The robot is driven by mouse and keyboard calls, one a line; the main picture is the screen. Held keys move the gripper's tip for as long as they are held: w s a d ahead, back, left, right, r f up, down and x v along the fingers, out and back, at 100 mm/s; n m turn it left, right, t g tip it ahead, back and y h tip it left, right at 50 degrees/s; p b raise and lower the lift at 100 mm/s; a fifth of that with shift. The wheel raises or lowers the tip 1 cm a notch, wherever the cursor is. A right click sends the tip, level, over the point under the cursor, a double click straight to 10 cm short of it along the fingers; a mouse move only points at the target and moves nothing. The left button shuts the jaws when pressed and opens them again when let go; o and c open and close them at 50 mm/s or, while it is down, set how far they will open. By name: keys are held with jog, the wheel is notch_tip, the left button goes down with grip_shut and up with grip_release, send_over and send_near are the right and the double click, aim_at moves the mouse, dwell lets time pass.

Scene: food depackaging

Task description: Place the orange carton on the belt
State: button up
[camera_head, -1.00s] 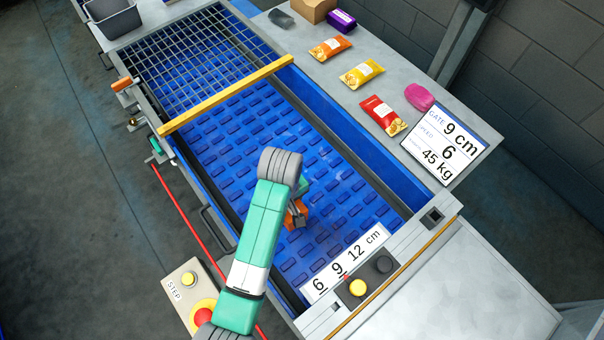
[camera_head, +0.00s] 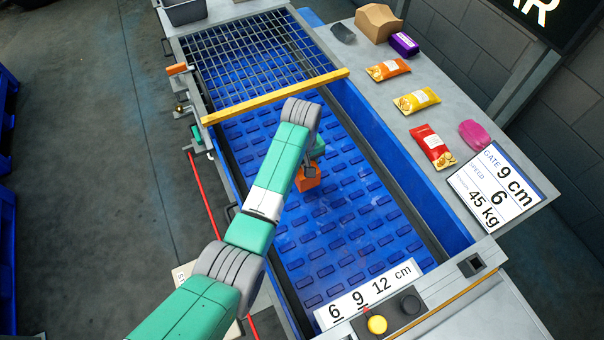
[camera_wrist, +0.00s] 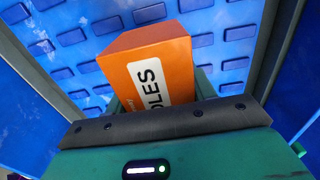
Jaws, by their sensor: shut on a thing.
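The orange carton (camera_head: 306,180) is held by my gripper (camera_head: 312,170) over the blue cleated belt (camera_head: 335,235), between the yellow bar and the belt's near end. In the wrist view the carton (camera_wrist: 150,72) stands between the fingers beyond the dark gripper edge, with a white label reading "OLES" on its face. My gripper is shut on it. My arm hides part of the carton in the head view. I cannot tell whether the carton's underside touches the belt.
A yellow bar (camera_head: 275,97) crosses the belt in front of a wire grid (camera_head: 260,60). The right side table holds red (camera_head: 433,147), yellow (camera_head: 417,101) and orange (camera_head: 388,69) packets, a pink item (camera_head: 473,134) and a brown box (camera_head: 378,22). The belt around the carton is clear.

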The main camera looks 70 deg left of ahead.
jog(key=shift+f+b, duration=0.55)
jog(key=shift+f, duration=1.2)
jog(key=o, duration=1)
jog(key=shift+o, duration=0.2)
notch_tip(320, 180, up, 12)
jog(key=p, duration=0.3)
jog(key=shift+r, duration=0.15)
